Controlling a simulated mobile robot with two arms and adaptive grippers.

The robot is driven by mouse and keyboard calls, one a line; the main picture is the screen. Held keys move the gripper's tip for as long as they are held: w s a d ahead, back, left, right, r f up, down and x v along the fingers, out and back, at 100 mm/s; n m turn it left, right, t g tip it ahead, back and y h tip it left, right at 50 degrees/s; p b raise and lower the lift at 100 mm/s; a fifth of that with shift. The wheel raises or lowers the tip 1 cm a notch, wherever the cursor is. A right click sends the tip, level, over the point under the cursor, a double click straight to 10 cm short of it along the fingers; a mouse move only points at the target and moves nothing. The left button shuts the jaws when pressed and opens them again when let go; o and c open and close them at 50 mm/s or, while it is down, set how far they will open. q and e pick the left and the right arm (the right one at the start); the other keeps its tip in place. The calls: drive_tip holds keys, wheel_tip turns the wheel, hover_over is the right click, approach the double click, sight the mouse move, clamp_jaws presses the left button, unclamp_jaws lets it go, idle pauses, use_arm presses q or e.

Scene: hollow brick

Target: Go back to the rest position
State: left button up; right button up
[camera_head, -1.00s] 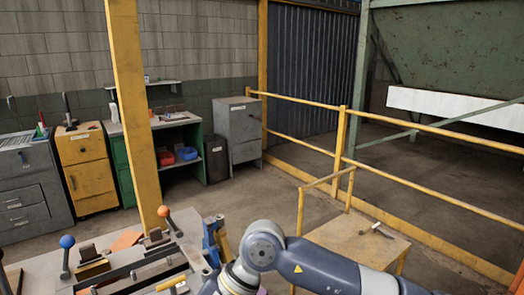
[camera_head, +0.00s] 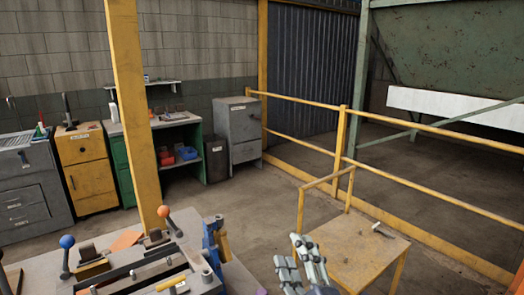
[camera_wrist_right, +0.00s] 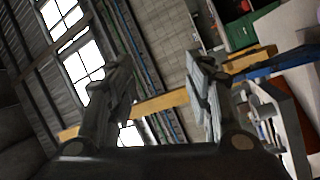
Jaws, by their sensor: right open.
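My right gripper (camera_head: 302,262) shows at the bottom of the head view, pointing up, between the work table and the small wooden table. Its fingers are apart and nothing is between them. In the right wrist view the two fingers (camera_wrist_right: 160,100) are also spread and empty, with windows and the wall behind them. My left gripper is in neither view.
A work table (camera_head: 185,222) with a clamp-like fixture and ball-topped levers stands at lower left. A small wooden table (camera_head: 350,250) with a tool on it stands at right. A yellow post (camera_head: 135,110) and yellow railing (camera_head: 342,130) stand behind. Open floor lies between.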

drive_tip(key=s+d+f+m+g+h, duration=0.2)
drive_tip(key=s+d+f+m+g, duration=0.25)
drive_tip(key=f, duration=0.35)
drive_tip(key=s+d+f+m+g+h, duration=0.1)
drive_tip(key=s+d+f+m+g, duration=0.2)
drive_tip(key=s+f, duration=0.35)
drive_tip(key=s+d+f+m+g+h, duration=0.2)
drive_tip(key=s+d+f+m+g, duration=0.15)
drive_tip(key=f, duration=0.55)
drive_tip(key=s+d+f+m+g, duration=0.1)
drive_tip(key=s+f+g, duration=0.15)
drive_tip(key=s, duration=0.45)
drive_tip(key=s+d+f+m+g, duration=0.2)
drive_tip(key=s+f, duration=0.2)
drive_tip(key=s, duration=0.2)
wheel_tip(320, 180, down, 27)
drive_tip(key=s+g, duration=0.2)
drive_tip(key=s+d+f, duration=0.2)
drive_tip(key=s+f, duration=1.3)
drive_tip(key=s, duration=0.1)
drive_tip(key=shift+s+d+n+g, duration=0.2)
drive_tip(key=shift+d+n+g, duration=0.1)
drive_tip(key=shift+n+g, duration=0.15)
